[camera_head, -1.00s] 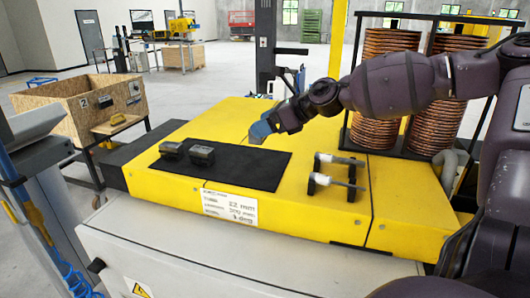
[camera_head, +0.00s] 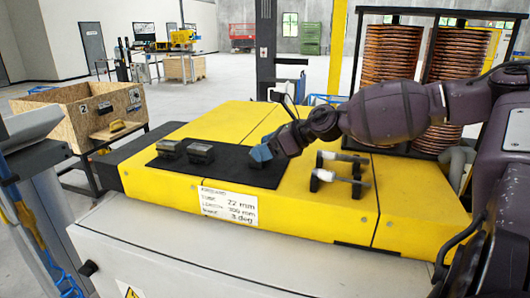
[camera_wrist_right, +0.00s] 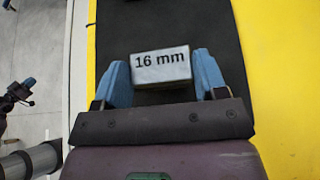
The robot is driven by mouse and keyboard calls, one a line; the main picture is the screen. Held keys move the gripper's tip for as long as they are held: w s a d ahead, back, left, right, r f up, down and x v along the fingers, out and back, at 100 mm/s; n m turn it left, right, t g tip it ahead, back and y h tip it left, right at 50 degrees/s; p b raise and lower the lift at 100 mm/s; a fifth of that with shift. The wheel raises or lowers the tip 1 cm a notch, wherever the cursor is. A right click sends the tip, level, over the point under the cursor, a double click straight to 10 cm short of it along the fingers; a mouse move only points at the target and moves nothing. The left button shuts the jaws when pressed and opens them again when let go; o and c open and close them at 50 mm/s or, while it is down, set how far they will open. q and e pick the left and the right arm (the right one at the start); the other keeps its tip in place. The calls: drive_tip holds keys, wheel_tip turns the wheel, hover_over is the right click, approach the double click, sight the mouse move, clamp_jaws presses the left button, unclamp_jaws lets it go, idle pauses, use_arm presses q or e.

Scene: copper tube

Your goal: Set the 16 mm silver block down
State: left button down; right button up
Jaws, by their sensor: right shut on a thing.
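The silver block (camera_wrist_right: 160,67), marked "16 mm", sits between the blue fingers of my right gripper in the right wrist view. My right gripper (camera_head: 262,154) is shut on it, over the right end of the black mat (camera_head: 225,172). In the head view the fingers hide the block. I cannot tell whether the block touches the mat. The mat also shows beneath the block in the right wrist view (camera_wrist_right: 215,28).
A pair of pale rods on black holders (camera_head: 341,168) stands right of the mat on the yellow bench top (camera_head: 300,205). Copper coils (camera_head: 388,85) stand behind. The mat's middle is clear.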

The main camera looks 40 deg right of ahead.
use_arm(q)
drive_tip(key=shift+w+r, duration=0.1)
use_arm(e)
drive_tip(key=shift+r, duration=0.2)
drive_tip(key=shift+f, duration=0.15)
drive_tip(key=o, duration=1.2)
drive_tip(key=shift+f, duration=0.1)
drive_tip(key=shift+o, duration=0.7)
use_arm(q)
drive_tip(key=shift+s+a+f, duration=0.1)
drive_tip(key=shift+s+f, duration=0.15)
drive_tip(key=shift+s, duration=0.1)
